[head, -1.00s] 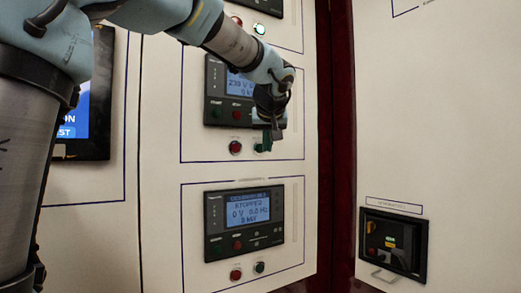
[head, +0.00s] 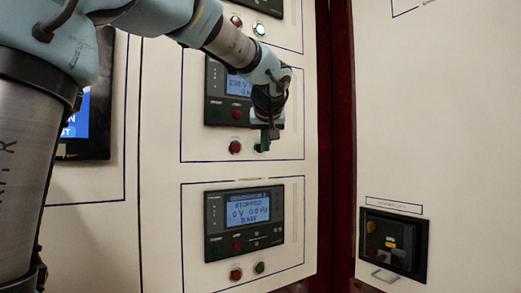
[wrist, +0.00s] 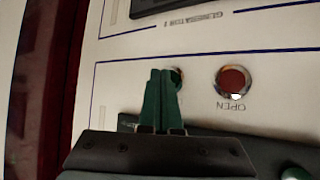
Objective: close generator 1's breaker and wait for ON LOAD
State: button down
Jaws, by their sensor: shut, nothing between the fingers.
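My gripper (head: 264,146) is shut and empty in front of the lower part of the middle generator panel (head: 188,120). In the wrist view, the green fingertips (wrist: 163,72) overlap a dark green button (wrist: 178,76) and hide most of it. I cannot tell whether they touch it. The red button (head: 235,147) sits to its left in the head view; the upside-down wrist view labels the red button (wrist: 233,80) OPEN. The middle screen (head: 237,86) reads about 230 V, its rest hidden by my arm. No ON LOAD text is legible.
The bottom panel's screen (head: 248,212) reads STOPPED, 0 V. Below it are a red button (head: 236,274) and a green button (head: 259,267). The top panel has a lit button (head: 259,29). A recessed switch box (head: 393,243) is at the right.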

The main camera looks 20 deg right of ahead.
jog(key=shift+w+a, duration=0.1)
jog(key=shift+w, duration=0.3)
dwell(0.3)
jog(key=shift+s, duration=0.15)
jog(key=shift+s+b, duration=0.65)
jog(key=shift+d, duration=0.2)
jog(key=shift+s+d+b, duration=0.25)
jog(key=shift+s+b, duration=0.4)
jog(key=shift+s, duration=0.6)
jog(key=shift+s+d+b, duration=0.2)
jog(key=shift+s+b, duration=0.45)
jog(key=shift+s, duration=0.6)
